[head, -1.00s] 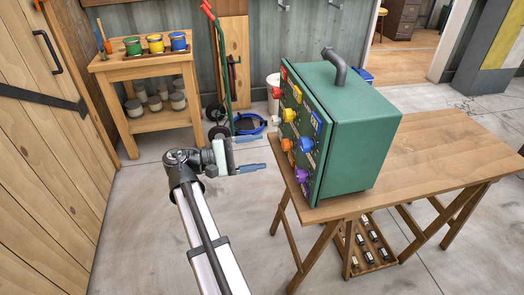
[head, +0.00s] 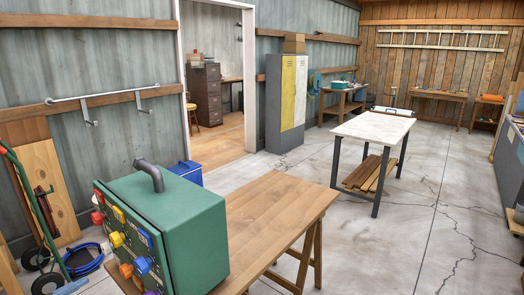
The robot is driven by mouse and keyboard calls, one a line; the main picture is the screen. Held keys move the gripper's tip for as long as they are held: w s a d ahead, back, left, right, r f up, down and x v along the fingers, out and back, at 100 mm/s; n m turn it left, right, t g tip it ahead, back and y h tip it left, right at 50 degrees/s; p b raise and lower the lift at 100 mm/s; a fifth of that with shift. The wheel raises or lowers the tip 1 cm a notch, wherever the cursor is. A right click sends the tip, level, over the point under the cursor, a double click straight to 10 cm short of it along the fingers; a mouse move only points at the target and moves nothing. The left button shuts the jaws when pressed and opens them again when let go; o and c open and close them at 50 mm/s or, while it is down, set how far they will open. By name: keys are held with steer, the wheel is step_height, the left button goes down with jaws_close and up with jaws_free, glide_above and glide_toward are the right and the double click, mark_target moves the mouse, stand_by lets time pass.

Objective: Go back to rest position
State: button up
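The task names no object, only my arm's rest position. At the bottom left edge of the head view, a small blue-grey piece that looks like a fingertip of my gripper (head: 70,287) shows, left of the green box (head: 185,225). The rest of my gripper and arm is out of frame, so its opening is hidden. The green box stands on the wooden table (head: 282,205). It has a grey bent pipe on top and red, yellow, blue and orange knobs on its left face.
A green hand truck (head: 38,205) and a coiled blue hose (head: 84,260) stand at the left. A white-topped table (head: 375,127) is behind right, and a grey and yellow locker (head: 287,100) stands by the doorway. Open concrete floor (head: 400,240) lies at the right.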

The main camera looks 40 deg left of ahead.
steer(key=s+d+f+m+g+y, duration=0.1)
steer(key=s+d+f+g, duration=0.1)
steer(key=f+g, duration=0.5)
steer(key=s+d+f+g+y, duration=0.1)
steer(key=s+d+f+g, duration=0.1)
steer(key=f, duration=1)
steer(key=w+d+f+m+g+h, duration=0.2)
steer(key=w+d+f+m+g, duration=0.1)
steer(key=w+d+f, duration=0.7)
steer(key=w+d+f+m+g+h, duration=0.25)
steer(key=w+d+f, duration=0.45)
steer(key=d+f, duration=0.4)
steer(key=w+d+f+m+g+h, duration=0.1)
steer(key=w+d+f+m+g, duration=0.35)
steer(key=d, duration=0.85)
steer(key=w+d+f+m+g+h, duration=0.1)
steer(key=w+d+f+m, duration=0.2)
steer(key=w+d+f, duration=0.7)
steer(key=s+d+f+m+g+y, duration=0.1)
steer(key=s+d+m, duration=0.2)
steer(key=d, duration=0.7)
steer(key=s+d+f+m+g+y, duration=0.1)
steer(key=s+d+m, duration=0.2)
steer(key=d, duration=0.7)
steer(key=s+d+f+m+g+y, duration=0.1)
steer(key=s+d+m+g, duration=0.1)
steer(key=d, duration=0.7)
steer(key=shift+s+d+f+m, duration=0.2)
steer(key=shift+s+d+m, duration=0.2)
steer(key=shift+m, duration=0.5)
